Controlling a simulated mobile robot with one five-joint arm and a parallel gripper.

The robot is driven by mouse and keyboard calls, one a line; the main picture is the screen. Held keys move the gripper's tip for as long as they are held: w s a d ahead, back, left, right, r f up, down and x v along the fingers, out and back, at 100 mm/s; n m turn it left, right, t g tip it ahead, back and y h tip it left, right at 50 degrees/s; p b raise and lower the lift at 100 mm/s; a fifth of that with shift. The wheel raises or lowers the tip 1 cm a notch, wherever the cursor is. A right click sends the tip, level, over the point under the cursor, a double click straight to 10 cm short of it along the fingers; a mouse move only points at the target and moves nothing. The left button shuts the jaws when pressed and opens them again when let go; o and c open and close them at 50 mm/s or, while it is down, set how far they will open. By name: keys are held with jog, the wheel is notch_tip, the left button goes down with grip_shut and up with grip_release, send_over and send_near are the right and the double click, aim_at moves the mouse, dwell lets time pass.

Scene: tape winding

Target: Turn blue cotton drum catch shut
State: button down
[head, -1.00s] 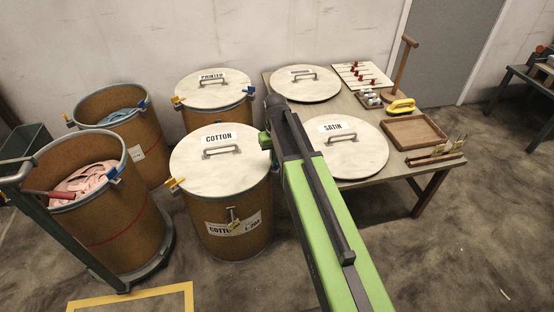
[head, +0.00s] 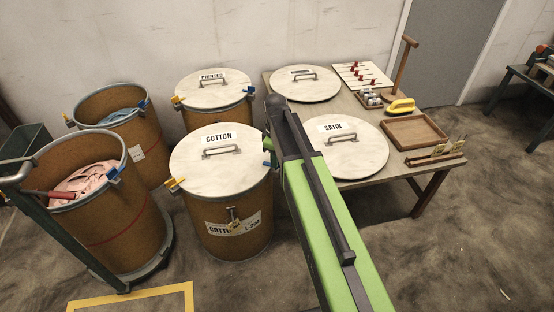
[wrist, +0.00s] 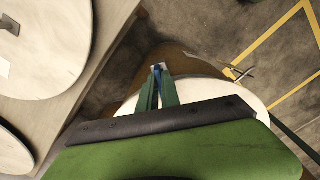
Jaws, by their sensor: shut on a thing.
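The cotton drum (head: 228,205) stands in the middle of the head view with its pale lid (head: 200,157) on, marked COTTON. A yellow catch (head: 174,185) sits on the left of its rim. My gripper (head: 267,149) is at the right side of the rim, with my arm hiding part of that side. In the wrist view my gripper (wrist: 157,88) has its two green fingers close together on the blue catch (wrist: 158,68) at the lid's edge. The catch's exact angle is hard to tell.
A printed drum (head: 208,112) with a lid stands behind. Two open drums (head: 98,215) with cloth are at left. A table (head: 388,185) at right holds two loose lids, including SATIN (head: 352,165), and a wooden tray (head: 415,128). Floor in front is clear.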

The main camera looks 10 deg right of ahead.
jog(key=shift+n, duration=0.6)
jog(key=c, duration=1.6)
grip_release()
jog(key=shift+o, duration=0.2)
notch_tip(320, 180, up, 18)
jog(key=p, duration=1.7)
jog(key=shift+f, duration=0.25)
